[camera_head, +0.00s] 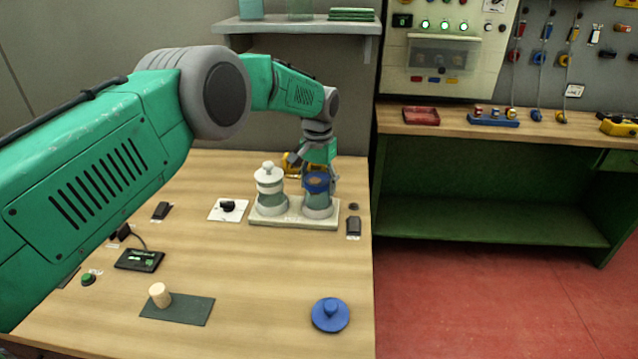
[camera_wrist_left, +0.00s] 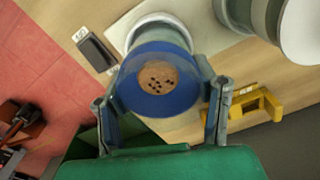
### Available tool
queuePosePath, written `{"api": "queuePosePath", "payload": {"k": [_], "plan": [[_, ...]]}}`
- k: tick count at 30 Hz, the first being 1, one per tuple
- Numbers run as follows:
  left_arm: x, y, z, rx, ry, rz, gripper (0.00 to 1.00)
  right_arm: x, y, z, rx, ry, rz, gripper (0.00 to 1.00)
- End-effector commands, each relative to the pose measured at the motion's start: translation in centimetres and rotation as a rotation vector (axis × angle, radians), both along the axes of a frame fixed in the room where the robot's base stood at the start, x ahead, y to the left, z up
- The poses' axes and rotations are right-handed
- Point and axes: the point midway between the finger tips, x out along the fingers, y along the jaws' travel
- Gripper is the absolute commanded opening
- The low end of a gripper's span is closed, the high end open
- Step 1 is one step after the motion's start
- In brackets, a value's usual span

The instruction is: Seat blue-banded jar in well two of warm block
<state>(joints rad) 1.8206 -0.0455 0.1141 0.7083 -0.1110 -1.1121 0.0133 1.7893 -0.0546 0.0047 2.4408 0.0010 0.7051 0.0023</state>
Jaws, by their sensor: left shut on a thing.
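The blue-banded jar (camera_head: 318,199) stands upright at the right-hand well of the pale warm block (camera_head: 293,222); whether its base is fully down I cannot tell. My left gripper (camera_head: 318,170) is around its top from above, shut on it. In the left wrist view the jar's blue band (camera_wrist_left: 184,99) lies between the two fingers (camera_wrist_left: 163,105). Its brown top with several dark specks faces the camera. A white-banded jar (camera_head: 269,186) with a white knobbed lid stands at the block's left-hand well. My right gripper is not in view.
A blue knobbed lid (camera_head: 330,314) lies near the table's front right. A cork (camera_head: 160,295) stands on a dark mat (camera_head: 178,309). A yellow object (camera_head: 291,163) is behind the block, and a black knob on a white plate (camera_head: 229,209) is left of it. The front middle is clear.

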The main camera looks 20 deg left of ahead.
Motion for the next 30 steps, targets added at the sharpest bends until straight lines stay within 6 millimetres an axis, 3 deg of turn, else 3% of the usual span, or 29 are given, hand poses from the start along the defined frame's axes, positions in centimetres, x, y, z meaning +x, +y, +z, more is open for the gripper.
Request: {"api": "queuePosePath", "payload": {"k": [19,20,21,30], "plan": [[0.0,0.0,-1.2,0.000,-0.002,0.000,0.12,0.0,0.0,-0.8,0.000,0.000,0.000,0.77],[0.1,0.0,-1.2,0.000,-0.002,0.000,0.60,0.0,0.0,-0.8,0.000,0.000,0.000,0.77],[0.1,0.0,-1.1,0.000,-0.002,0.000,0.74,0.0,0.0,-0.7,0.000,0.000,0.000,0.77],[0.0,0.0,-1.2,0.000,0.001,0.000,0.77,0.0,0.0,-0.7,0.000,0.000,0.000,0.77]]}}
